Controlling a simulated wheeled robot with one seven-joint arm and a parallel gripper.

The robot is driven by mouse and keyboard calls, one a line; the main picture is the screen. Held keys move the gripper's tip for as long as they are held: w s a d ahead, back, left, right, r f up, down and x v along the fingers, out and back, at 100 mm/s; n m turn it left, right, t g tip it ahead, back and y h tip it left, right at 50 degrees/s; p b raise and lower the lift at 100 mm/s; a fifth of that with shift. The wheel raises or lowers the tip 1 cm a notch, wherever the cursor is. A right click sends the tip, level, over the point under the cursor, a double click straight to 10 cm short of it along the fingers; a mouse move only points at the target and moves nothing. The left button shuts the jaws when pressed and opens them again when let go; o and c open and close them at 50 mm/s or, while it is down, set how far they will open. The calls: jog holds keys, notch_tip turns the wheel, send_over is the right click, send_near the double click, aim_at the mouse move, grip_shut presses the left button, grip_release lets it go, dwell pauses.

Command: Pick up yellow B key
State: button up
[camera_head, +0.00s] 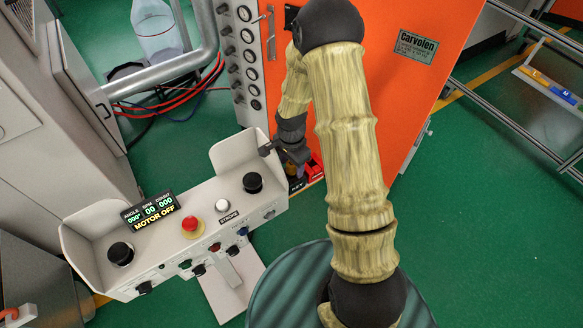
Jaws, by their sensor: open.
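My gripper (283,160) is open, at the far end of my arm, beside the right end of the grey control console. A small dark piece with a yellowish edge and pale lettering (297,184) shows just below it, beside a red part (315,167). This piece is too small and too covered by the gripper for me to tell whether it is the yellow B key. No letter B can be read anywhere in view. I cannot tell whether the gripper touches anything.
The console (228,229) carries a red button (192,226), black knobs and a display reading MOTOR OFF (152,211). An orange cabinet (400,90) stands behind the arm. A rail with yellow and blue pieces (548,86) is at far right.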

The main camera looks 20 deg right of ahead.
jog(key=shift+f, duration=1.2)
jog(key=c, duration=1.1)
jog(key=shift+r, duration=0.1)
notch_tip(320, 180, up, 10)
jog(key=shift+w+f+b, duration=0.15)
jog(key=shift+b, duration=0.4)
jog(key=shift+s+a, duration=0.1)
jog(key=shift+s, duration=0.1)
jog(key=shift+w, duration=0.1)
